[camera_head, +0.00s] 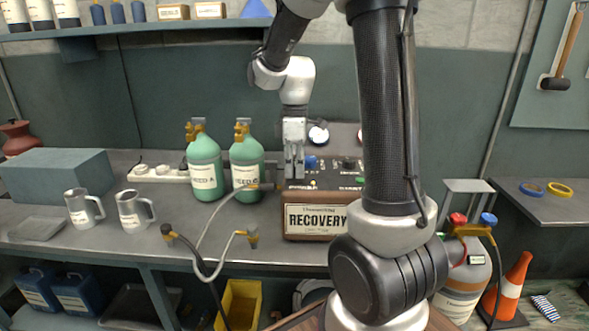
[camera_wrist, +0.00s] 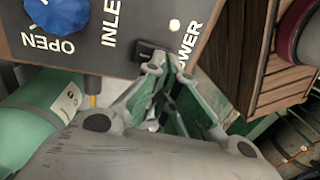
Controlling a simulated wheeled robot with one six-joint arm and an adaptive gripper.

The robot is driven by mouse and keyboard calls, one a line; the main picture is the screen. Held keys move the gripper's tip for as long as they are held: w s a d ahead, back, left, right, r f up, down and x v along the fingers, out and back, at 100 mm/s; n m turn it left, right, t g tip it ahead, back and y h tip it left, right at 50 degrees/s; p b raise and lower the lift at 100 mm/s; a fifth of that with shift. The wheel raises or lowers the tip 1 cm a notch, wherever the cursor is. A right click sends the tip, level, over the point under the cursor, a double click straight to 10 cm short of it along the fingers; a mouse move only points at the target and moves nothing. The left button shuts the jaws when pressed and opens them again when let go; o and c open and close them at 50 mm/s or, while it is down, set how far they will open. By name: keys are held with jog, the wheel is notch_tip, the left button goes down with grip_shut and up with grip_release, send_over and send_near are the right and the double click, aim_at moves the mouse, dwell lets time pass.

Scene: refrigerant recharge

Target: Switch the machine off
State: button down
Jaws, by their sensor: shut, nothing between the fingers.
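The recovery machine (camera_head: 317,219) stands on the bench, with a wooden case and a dark control panel. My gripper (camera_head: 294,174) points down in front of the panel's left part, its fingers shut and empty. In the wrist view the closed fingertips (camera_wrist: 172,66) are at the black power switch (camera_wrist: 146,51), beside the word POWER. The fingers partly cover the switch; I cannot tell whether they touch it or which way it is set. A small pale round light (camera_wrist: 174,25) shows above the switch. A blue knob (camera_wrist: 57,15) marked OPEN sits left of it, near INLET.
Two green cylinders (camera_head: 205,168) stand left of the machine, with hoses (camera_head: 215,222) in front of them. Two steel mugs (camera_head: 132,212) and a grey-blue box (camera_head: 57,174) are further left. My arm hides the machine's right part. A tank (camera_head: 466,280) stands at the lower right.

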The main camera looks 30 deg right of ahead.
jog(key=shift+s+a+f, duration=0.1)
jog(key=shift+s+f, duration=0.05)
jog(key=shift+f, duration=0.15)
jog(key=shift+w+d+r, duration=0.15)
jog(key=shift+w+d, duration=0.35)
jog(key=shift+w, duration=0.2)
notch_tip(320, 180, up, 14)
jog(key=w+d, duration=0.1)
jog(key=shift+w, duration=0.3)
dwell(0.6)
